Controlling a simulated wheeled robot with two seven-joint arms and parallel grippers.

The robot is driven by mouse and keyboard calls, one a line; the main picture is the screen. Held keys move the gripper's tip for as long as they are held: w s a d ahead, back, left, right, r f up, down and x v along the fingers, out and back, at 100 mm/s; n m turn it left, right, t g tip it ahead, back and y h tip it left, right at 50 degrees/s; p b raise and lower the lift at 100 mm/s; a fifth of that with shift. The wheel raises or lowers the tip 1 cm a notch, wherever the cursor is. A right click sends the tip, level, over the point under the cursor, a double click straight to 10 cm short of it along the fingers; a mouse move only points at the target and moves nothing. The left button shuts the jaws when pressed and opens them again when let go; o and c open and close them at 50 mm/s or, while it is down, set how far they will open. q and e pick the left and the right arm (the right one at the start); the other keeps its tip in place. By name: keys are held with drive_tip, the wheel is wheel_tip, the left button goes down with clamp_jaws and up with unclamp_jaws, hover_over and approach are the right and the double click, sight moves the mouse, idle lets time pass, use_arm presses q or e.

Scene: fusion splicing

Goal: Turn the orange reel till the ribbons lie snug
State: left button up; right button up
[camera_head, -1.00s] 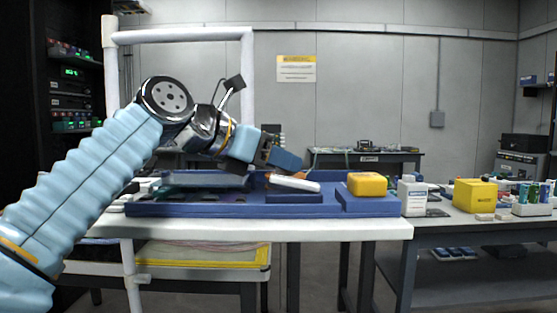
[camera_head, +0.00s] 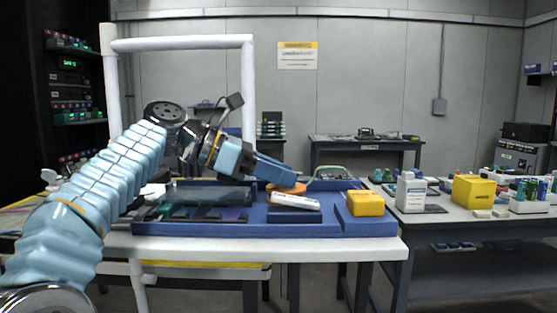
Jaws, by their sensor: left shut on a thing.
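An orange reel (camera_head: 287,188) sits toward the middle of the blue tray (camera_head: 180,229) on the workbench. My left gripper (camera_head: 284,181) comes in from the left, tilted down, and is shut on the reel's upper side. The gripper hides part of the reel. Ribbons cannot be made out clearly; a thin pale green curved line (camera_head: 328,169) shows behind the reel. My right gripper is not in view.
A yellow box (camera_head: 365,203) stands at the tray's right end. A clear-topped dark panel (camera_head: 205,203) fills the tray's left part. A white frame post (camera_head: 113,90) rises behind my left arm.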

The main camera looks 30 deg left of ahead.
use_arm(q)
drive_tip(key=shift+w+m+g+h, duration=0.1)
drive_tip(key=shift+m+g+h, duration=0.5)
drive_tip(key=shift+m+g, duration=0.4)
drive_tip(key=o, duration=1)
